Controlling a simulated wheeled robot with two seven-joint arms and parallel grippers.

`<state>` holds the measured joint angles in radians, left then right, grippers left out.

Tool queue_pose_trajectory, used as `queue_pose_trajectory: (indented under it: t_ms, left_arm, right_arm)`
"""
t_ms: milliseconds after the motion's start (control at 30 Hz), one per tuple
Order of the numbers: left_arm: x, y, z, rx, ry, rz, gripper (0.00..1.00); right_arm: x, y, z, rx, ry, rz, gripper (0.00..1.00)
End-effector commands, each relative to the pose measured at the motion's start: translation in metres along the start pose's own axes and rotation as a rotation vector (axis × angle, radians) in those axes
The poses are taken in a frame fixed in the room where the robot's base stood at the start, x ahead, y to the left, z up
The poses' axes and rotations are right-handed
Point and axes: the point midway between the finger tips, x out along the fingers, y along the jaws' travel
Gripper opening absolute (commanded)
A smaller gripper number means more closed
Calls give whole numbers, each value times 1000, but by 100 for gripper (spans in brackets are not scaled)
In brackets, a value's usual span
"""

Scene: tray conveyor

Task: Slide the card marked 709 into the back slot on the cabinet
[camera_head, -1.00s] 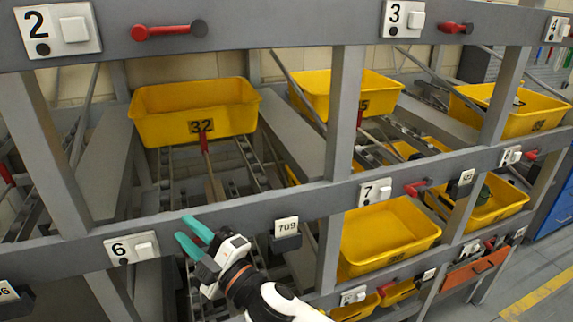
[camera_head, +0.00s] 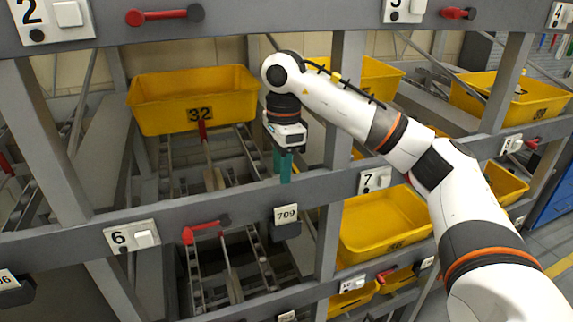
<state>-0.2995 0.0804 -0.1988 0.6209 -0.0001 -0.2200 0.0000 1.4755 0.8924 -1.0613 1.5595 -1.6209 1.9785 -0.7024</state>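The white card marked 709 (camera_head: 286,214) stands upright in a small dark holder (camera_head: 287,231) on the front of the grey middle rail, between labels 6 and 7. My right gripper (camera_head: 284,168) points down above and just behind the rail, over the card, with clear space between its teal fingertips and the card. It holds nothing visible. The fingers overlap in this view, so their gap is unclear. I cannot make out the cabinet's back slot. My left gripper is not in view.
A yellow bin marked 32 (camera_head: 193,101) sits on the upper level, left of my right gripper. Another yellow bin (camera_head: 382,222) is on the lower right. A red lever (camera_head: 205,229) sticks out beside label 6 (camera_head: 131,237). Grey posts and rails frame the rack.

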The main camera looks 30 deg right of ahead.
Motion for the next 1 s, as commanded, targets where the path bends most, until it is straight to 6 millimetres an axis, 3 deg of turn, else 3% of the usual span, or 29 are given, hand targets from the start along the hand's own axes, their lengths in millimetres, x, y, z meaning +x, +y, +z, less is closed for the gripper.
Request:
queue_pose_trajectory:
  t_ms: [167,433,700,1000]
  left_arm:
    - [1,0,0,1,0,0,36]
    - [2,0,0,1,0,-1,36]
    - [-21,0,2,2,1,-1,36]
    - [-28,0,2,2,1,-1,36]
  right_arm:
    - [4,0,11,12,-37,-6,30]
    - [49,-1,12,12,-34,-9,30]
    - [91,-2,13,12,-34,-6,30]
    - [114,-1,14,12,-32,-2,30]
